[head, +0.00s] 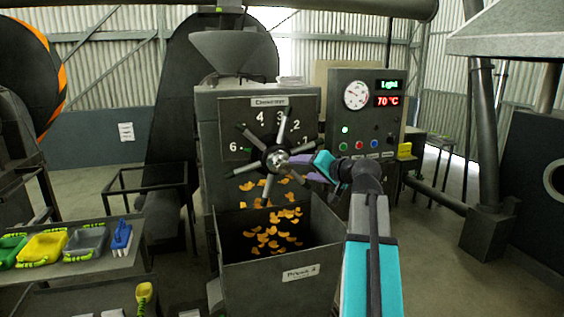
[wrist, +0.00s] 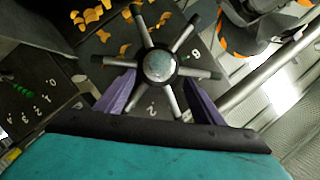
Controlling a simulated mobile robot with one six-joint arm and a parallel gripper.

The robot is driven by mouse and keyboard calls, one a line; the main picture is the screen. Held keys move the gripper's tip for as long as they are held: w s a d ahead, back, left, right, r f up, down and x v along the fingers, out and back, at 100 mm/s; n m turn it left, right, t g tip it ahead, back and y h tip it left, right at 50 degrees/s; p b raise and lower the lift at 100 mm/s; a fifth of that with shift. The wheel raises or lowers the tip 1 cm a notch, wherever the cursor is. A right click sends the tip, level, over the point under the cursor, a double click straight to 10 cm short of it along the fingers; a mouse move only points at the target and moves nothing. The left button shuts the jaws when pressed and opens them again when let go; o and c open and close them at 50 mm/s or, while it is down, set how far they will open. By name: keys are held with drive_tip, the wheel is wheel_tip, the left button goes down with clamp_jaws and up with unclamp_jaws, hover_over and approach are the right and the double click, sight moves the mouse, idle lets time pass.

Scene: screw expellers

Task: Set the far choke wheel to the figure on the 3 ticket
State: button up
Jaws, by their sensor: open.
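The spoked choke wheel (head: 277,160) is on the front of the grey press in the head view. It has a pale hub and several spokes with dark ends. A dial plate with figures, among them 6, 4, 3, 2 and 1, lies behind it. My gripper (head: 303,167) is at the wheel's right side. In the wrist view the wheel (wrist: 160,66) lies between the open purple fingers of my gripper (wrist: 160,82), with a spoke between them. I cannot tell whether the fingers touch it. No ticket figure can be read.
A dark bin (head: 280,262) with orange pieces stands below the wheel. A control panel (head: 366,115) with gauge and buttons stands to the right. A bench with coloured trays (head: 42,249) is at the left. Pale papers (head: 190,313) lie at the bottom edge.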

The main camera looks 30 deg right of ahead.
sight(287, 167)
drive_tip(key=shift+w, duration=0.1)
idle(0.3)
drive_tip(key=p+x, duration=0.4)
drive_tip(key=x, duration=0.8)
drive_tip(key=shift+w+d, duration=0.15)
drive_tip(key=shift+w, duration=0.25)
drive_tip(key=shift+w+f, duration=0.2)
drive_tip(key=shift+w, duration=0.2)
drive_tip(key=shift+c, duration=0.2)
drive_tip(key=c, duration=1.5)
